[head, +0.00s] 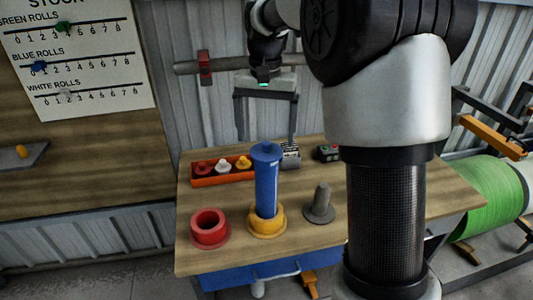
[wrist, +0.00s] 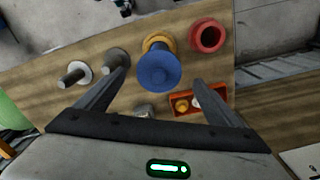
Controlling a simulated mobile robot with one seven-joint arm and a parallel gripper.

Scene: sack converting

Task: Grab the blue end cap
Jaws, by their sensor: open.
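The blue end cap (head: 266,150) is a round flanged disc with a small knob, on top of an upright blue cylinder (head: 267,190). The cylinder stands in a yellow flanged ring (head: 266,224) on the wooden bench. In the wrist view the blue end cap (wrist: 158,70) lies between my two fingertips in the picture, beyond them. My gripper (head: 265,130) is open and empty, pointing down above and behind the cap in the head view. It also shows in the wrist view (wrist: 160,78). I see no contact with the cap.
A red ring (head: 209,228) stands left of the cylinder, a grey peg (head: 319,205) right. An orange tray (head: 205,182) behind holds red, white and yellow caps. A second, paler-based peg (wrist: 75,74) shows in the wrist view. The bench front is clear.

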